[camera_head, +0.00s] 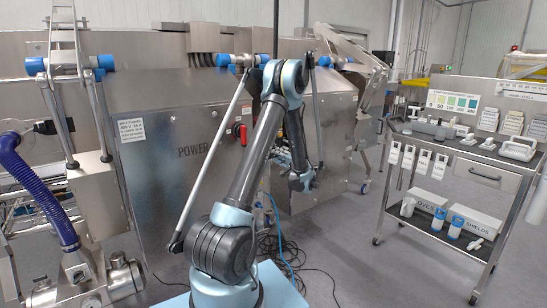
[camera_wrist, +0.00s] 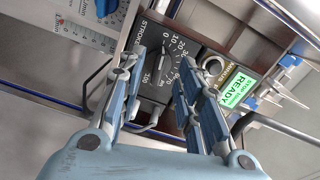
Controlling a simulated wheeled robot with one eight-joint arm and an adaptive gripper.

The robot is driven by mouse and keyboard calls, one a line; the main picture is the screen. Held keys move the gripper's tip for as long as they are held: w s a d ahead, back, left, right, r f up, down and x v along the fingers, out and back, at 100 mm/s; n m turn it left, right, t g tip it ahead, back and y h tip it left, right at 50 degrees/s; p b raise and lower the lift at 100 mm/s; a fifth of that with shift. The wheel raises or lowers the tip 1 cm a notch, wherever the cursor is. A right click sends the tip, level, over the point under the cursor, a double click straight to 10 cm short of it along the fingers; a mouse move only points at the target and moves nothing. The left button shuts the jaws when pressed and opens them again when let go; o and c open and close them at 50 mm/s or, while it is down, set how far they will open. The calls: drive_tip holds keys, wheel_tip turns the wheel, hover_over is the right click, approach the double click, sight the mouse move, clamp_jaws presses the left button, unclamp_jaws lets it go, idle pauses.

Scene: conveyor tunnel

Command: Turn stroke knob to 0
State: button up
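In the wrist view, a dark dial panel (camera_wrist: 168,39) carries the word STROKE and a printed scale with 0 at its top, 20 and 30 to the right and 100 at the lower left. The stroke knob's face (camera_wrist: 161,66) shows between my gripper's fingers, with a thin pale line on it; I cannot tell its exact setting. My gripper (camera_wrist: 163,56) is open, one finger on each side of the knob. Whether the fingers touch it is unclear. In the head view my gripper (camera_head: 301,182) is small beside the steel machine, and the dial is not discernible.
A green READY screen (camera_wrist: 238,88) and a round part (camera_wrist: 211,66) lie right of the dial. A gauge plate (camera_wrist: 84,20) and metal rails are close by. In the head view, a red POWER switch (camera_head: 241,133), loose floor cables (camera_head: 285,250) and a tool cart (camera_head: 470,150) stand around.

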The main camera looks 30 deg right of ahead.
drive_tip(key=s, duration=0.7)
drive_tip(key=shift+s+d, duration=0.2)
drive_tip(key=shift+d, duration=0.05)
